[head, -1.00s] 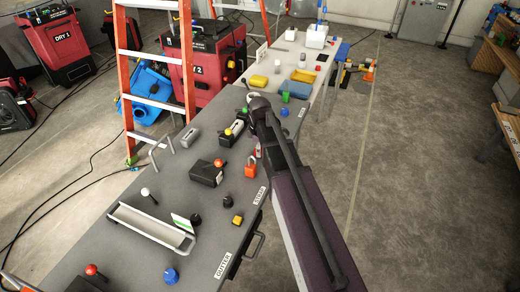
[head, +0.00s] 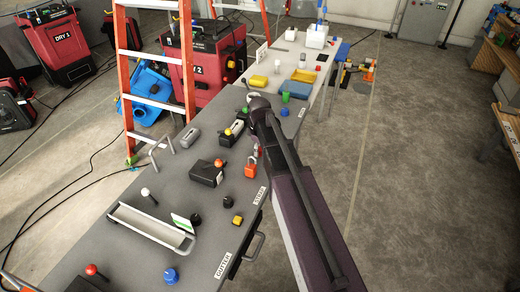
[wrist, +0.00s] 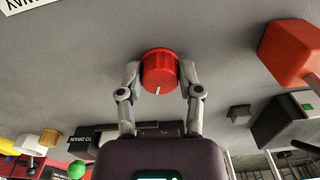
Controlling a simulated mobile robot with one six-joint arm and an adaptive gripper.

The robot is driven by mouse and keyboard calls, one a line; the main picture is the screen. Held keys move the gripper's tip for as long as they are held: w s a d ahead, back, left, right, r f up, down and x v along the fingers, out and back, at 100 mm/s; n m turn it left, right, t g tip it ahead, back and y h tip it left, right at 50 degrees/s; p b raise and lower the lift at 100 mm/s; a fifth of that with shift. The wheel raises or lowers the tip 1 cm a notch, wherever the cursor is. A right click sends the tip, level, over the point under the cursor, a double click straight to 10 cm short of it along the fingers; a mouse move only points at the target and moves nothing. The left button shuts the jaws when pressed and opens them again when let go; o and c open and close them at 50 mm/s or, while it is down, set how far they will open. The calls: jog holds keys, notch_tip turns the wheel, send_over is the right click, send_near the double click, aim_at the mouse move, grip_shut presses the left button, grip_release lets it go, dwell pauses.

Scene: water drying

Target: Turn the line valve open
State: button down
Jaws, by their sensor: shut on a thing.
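A round red knob (wrist: 160,72) stands on the grey panel in the wrist view. Its short white mark (wrist: 157,90) points toward the bottom of the picture, tilted slightly left. My gripper (wrist: 160,76) has one finger on each side of the knob and is shut on it. No name label shows on the knob, so I cannot tell from it alone that it is the line valve. In the head view my arm covers the knob and most of the gripper.
A red-orange block (wrist: 292,50) and a black box with a green button (wrist: 285,118) lie right of the gripper. A "TO DRAIN" block (wrist: 85,142) is at lower left. An orange padlock (head: 250,168) and a black box with an orange knob (head: 207,172) crowd the bench.

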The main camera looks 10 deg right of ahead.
jog(key=m, duration=0.7)
jog(key=shift+s+a, duration=0.1)
jog(key=shift+s, duration=0.05)
jog(key=m, duration=0.6)
jog(key=shift+a+m, duration=0.1)
jog(key=shift+m, duration=0.3)
jog(key=shift+c, duration=1.3)
grip_release()
jog(key=shift+n, duration=0.4)
